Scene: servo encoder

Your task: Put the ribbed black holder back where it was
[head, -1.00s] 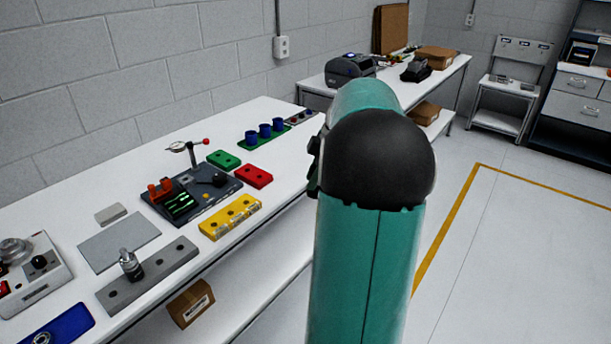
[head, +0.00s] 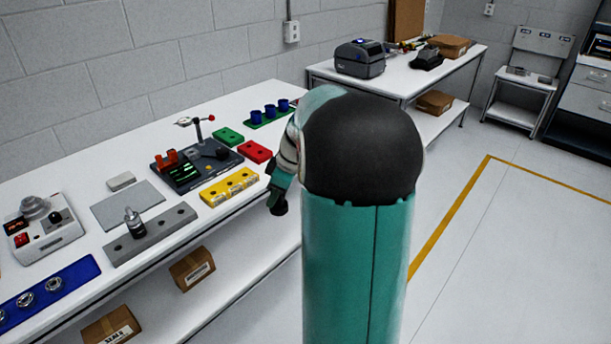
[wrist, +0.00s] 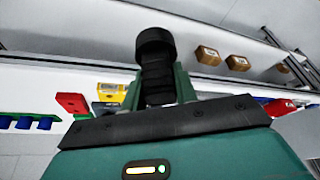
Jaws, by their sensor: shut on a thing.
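The ribbed black holder (wrist: 157,72) stands up between the fingers of my gripper (wrist: 157,88) in the wrist view, its wider round end away from the palm. My gripper is shut on it. In the head view my gripper (head: 279,186) is beside the bench's front edge, right of the yellow block, with the black holder (head: 279,207) hanging below it, clear of the bench. A long grey block (head: 168,230) with holes lies on the bench and bears one dark and silver holder (head: 133,222). My own arm hides part of the bench's right end.
On the white bench are a yellow block (head: 229,187), a red block (head: 255,151), a green block (head: 229,136), a dark fixture (head: 190,178) with a dial gauge, and a grey plate (head: 125,207). A blue rack (head: 45,293) lies at the near left. Cardboard boxes sit on the lower shelf.

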